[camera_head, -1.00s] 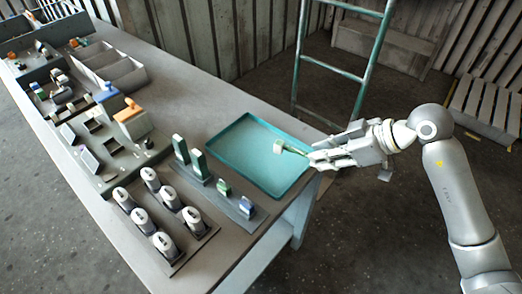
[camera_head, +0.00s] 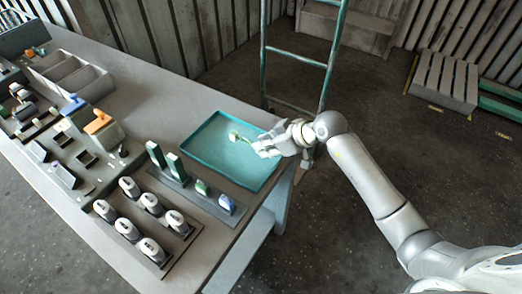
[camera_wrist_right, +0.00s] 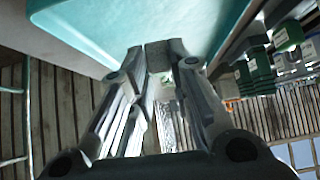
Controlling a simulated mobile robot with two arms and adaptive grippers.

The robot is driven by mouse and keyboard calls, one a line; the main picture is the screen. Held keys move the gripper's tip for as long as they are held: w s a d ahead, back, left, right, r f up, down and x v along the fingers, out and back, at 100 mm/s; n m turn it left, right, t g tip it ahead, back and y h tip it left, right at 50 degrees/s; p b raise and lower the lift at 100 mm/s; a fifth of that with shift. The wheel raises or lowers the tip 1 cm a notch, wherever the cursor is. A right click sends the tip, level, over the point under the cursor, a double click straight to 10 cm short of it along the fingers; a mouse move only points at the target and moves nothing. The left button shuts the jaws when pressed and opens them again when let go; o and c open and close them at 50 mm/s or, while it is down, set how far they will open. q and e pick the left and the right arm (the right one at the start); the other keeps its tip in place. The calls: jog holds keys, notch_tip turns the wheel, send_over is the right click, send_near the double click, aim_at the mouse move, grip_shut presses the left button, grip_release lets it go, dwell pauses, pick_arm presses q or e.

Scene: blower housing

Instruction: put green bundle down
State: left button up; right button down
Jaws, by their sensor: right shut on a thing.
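The green bundle (camera_head: 236,136) is a small thing with a pale green end and a thin stem. My right gripper (camera_head: 259,147) is shut on its stem and holds it over the teal tray (camera_head: 196,140). I cannot tell whether the bundle touches the tray floor. My left gripper is not in view.
The tray lies at the right end of the grey table (camera_head: 155,75). Beside it stand a rack with green blocks (camera_head: 175,167) and a holder with several white-topped cylinders (camera_head: 150,203). Grey bins (camera_head: 70,75) stand farther back. A green ladder (camera_head: 298,57) rises behind the table.

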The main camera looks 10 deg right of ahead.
jog(key=shift+x, duration=1.1)
notch_tip(320, 180, down, 2)
jog(key=shift+f+p, duration=0.15)
jog(key=shift+p, duration=0.4)
jog(key=shift+f, duration=0.5)
jog(key=c, duration=1.3)
grip_release()
jog(key=shift+d, duration=0.1)
jog(key=b+v, duration=0.1)
jog(key=v, duration=1.1)
